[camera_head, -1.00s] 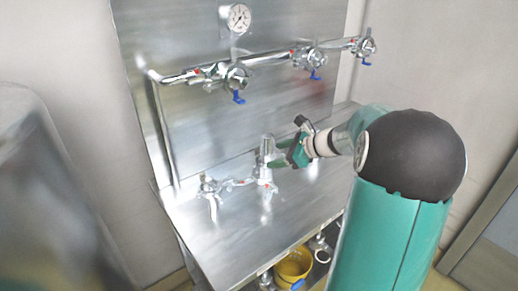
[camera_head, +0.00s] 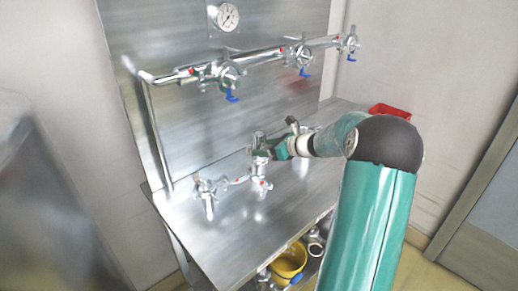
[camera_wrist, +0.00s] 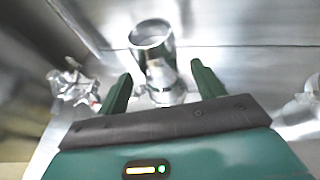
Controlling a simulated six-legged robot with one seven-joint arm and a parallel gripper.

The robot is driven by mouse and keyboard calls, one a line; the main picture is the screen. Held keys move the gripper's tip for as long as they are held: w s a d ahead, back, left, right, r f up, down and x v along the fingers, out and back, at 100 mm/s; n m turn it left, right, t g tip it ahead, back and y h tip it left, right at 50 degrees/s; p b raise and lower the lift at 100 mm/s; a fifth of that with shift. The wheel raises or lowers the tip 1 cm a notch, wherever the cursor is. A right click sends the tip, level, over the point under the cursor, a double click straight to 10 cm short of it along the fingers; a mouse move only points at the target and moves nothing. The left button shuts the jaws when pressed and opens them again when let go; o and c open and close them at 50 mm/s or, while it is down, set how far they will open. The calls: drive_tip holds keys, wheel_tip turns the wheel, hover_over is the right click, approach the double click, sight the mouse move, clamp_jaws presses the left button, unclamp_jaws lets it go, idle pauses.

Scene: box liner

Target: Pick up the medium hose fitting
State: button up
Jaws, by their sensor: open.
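An upright metal hose fitting (camera_head: 259,148) with a cylindrical body stands on the steel bench, in the middle of the fittings there. In the wrist view this fitting (camera_wrist: 154,45) rises between and just beyond my two green fingers, its open round top facing up. My gripper (camera_wrist: 161,72) is open, one finger on each side of it; I cannot tell whether either finger touches. In the head view my gripper (camera_head: 275,149) is right beside it and hides part of it. A branched fitting (camera_head: 208,188) stands to the left, also in the wrist view (camera_wrist: 72,86).
Another metal piece (camera_wrist: 303,104) shows at the right edge of the wrist view. A steel back panel (camera_head: 270,120) carries a pipe with valves (camera_head: 226,74) above the bench. A red box (camera_head: 390,110) lies behind my arm. A yellow bucket (camera_head: 288,264) is below.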

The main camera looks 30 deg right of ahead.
sight(256, 147)
drive_tip(key=x, duration=0.5)
drive_tip(key=shift+d, duration=0.1)
drive_tip(key=c, duration=1.2)
drive_tip(key=shift+c, duration=0.6)
drive_tip(key=shift+r, duration=0.1)
